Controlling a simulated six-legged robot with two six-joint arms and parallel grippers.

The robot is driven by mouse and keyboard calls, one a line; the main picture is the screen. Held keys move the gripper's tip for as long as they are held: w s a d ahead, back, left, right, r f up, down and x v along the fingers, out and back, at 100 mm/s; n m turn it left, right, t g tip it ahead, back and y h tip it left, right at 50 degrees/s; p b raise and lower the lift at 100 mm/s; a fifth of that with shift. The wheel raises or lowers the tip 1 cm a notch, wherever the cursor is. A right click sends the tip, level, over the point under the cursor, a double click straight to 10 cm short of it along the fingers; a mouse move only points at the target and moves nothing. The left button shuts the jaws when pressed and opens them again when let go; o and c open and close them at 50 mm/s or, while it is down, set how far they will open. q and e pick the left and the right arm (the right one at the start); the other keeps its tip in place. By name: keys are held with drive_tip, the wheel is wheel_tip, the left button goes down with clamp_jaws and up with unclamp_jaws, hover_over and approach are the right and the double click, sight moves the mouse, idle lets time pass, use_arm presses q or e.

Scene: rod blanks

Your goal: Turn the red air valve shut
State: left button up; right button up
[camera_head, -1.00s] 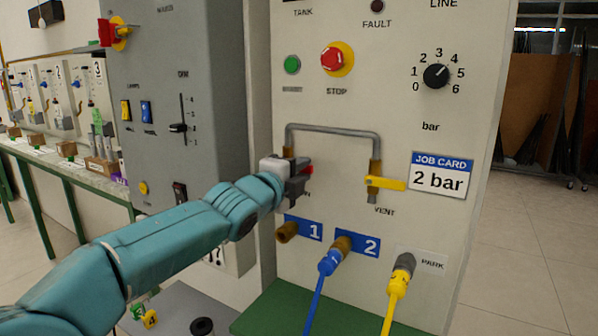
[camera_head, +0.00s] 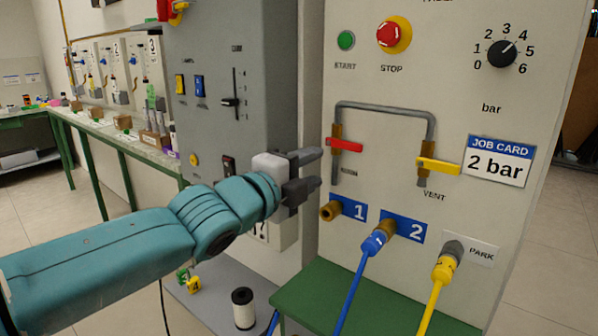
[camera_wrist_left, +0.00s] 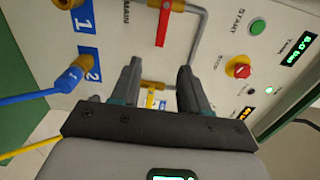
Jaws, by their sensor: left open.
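The red air valve handle (camera_head: 345,145) sits on the left leg of the bent grey pipe (camera_head: 386,107), on the pale panel. It lies level, crosswise to that upright leg. In the left wrist view the red handle (camera_wrist_left: 163,25) shows beyond the fingers, near the MAIN label. My left gripper (camera_head: 315,170) is open and empty, just left of and below the red handle in the head view, apart from it in the picture. Its two fingers also show spread in the left wrist view (camera_wrist_left: 158,68). My right gripper is not in view.
A yellow vent handle (camera_head: 438,166) sits on the pipe's right leg. Below are a blue hose plug (camera_head: 374,243) at port 2 and a yellow hose plug (camera_head: 446,262) at PARK. A red STOP button (camera_head: 389,34) is above. A grey cabinet (camera_head: 235,60) stands left.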

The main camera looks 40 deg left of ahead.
use_arm(q)
drive_tip(key=s, duration=0.2)
drive_tip(key=shift+s+p, duration=0.3)
drive_tip(key=shift+s, duration=0.05)
idle(0.4)
